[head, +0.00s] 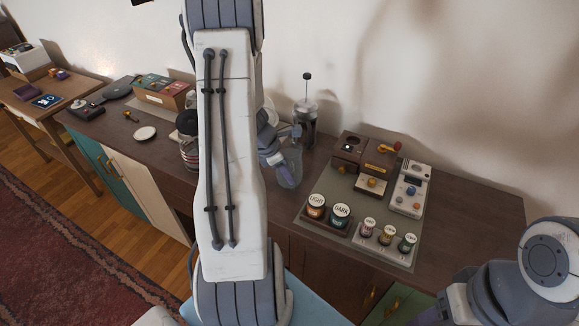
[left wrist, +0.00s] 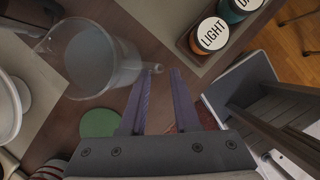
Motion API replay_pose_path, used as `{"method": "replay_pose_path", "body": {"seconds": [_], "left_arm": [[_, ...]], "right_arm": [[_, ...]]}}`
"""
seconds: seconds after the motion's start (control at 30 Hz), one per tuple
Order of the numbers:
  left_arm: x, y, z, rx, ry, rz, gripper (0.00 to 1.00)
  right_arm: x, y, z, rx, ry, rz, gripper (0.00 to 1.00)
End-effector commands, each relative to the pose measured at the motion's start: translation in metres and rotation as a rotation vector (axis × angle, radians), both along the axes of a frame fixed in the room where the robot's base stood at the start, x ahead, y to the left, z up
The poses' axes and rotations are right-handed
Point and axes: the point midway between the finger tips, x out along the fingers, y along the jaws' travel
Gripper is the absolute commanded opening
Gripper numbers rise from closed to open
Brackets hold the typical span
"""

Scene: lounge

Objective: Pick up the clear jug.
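The clear jug (head: 291,170) stands on the dark wooden cabinet top, partly hidden by my left gripper (head: 277,160) in the head view. In the left wrist view the jug (left wrist: 92,62) is a see-through round vessel at upper left, with a small projection at its right side near my fingertips. My left gripper's fingers (left wrist: 160,72) are apart with nothing between them. The jug's body lies to the left of and beyond them. I cannot tell whether a finger touches the projection. My right arm shows at the lower right of the head view; its fingers cannot be made out.
A grey mat (head: 335,240) right of the jug holds labelled jars and boxes, including the LIGHT jar (left wrist: 212,34). A plunger press (head: 306,115) stands behind the jug. A green disc (left wrist: 99,123) lies near it. A small white plate (head: 145,133) lies further left.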

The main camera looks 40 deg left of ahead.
Motion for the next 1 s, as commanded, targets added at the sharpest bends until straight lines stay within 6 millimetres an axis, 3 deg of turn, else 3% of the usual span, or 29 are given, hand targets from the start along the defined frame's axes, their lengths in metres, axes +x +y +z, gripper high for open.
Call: {"method": "replay_pose_path", "body": {"seconds": [0.3,0.63,0.73,1.0], "left_arm": [[0.015,-0.006,-0.041,-0.003,0.001,-0.003,0.30],[0.018,-0.007,-0.047,0.001,0.000,-0.002,0.30],[0.018,-0.007,-0.047,0.001,0.000,-0.002,0.00],[0.018,-0.007,-0.047,0.001,0.000,-0.002,0.00]], "right_arm": [[0.000,0.000,-0.001,0.000,0.000,0.000,0.57],[0.000,0.000,-0.002,0.000,0.000,0.000,0.57],[0.000,0.000,-0.002,0.000,0.000,0.000,0.57],[0.000,0.000,-0.002,0.000,0.000,0.000,0.57]]}}
